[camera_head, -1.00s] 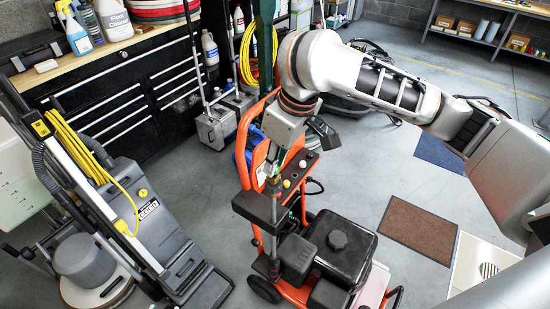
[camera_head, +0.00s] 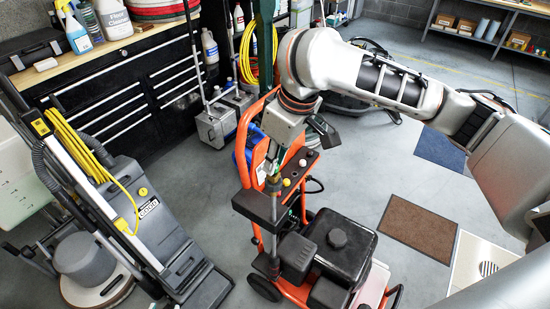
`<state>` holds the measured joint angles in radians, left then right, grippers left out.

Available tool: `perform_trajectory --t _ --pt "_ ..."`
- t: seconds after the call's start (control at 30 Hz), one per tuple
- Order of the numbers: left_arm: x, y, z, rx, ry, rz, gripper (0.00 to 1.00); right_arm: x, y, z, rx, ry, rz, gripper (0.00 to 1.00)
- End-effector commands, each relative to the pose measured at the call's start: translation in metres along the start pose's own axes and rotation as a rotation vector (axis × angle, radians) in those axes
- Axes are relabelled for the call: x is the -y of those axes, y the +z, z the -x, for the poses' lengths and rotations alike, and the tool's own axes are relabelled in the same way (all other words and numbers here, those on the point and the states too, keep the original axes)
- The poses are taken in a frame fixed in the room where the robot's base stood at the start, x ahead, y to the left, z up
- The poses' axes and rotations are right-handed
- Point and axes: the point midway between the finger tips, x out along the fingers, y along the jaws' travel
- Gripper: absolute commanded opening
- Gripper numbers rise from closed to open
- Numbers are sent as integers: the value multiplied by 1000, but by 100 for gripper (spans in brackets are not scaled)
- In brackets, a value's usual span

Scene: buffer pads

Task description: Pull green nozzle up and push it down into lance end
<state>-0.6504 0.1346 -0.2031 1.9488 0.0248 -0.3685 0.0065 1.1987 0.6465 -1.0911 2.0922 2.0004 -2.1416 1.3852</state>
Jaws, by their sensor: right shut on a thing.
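My right gripper (camera_head: 273,181) points down beside the nozzle panel (camera_head: 296,173) of an orange pressure washer (camera_head: 243,140). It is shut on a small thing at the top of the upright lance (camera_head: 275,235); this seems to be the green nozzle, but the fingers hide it. Whether it touches the lance end or sits in it, I cannot tell. A yellow, a reddish and a white nozzle tip show along the panel. No green tip is clear among them. My left gripper is not in view.
The washer's black engine (camera_head: 338,245) stands just right of the lance. A grey floor machine (camera_head: 150,215) with a yellow cord is at the left. A workbench (camera_head: 130,42) with bottles is behind.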

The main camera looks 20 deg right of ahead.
Motion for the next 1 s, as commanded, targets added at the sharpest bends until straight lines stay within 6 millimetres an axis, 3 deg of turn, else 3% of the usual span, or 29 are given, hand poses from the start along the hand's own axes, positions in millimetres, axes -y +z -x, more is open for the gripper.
perform_trajectory --t 1.0 --pt "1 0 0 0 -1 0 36 0 2 -8 1 -1 -1 0"
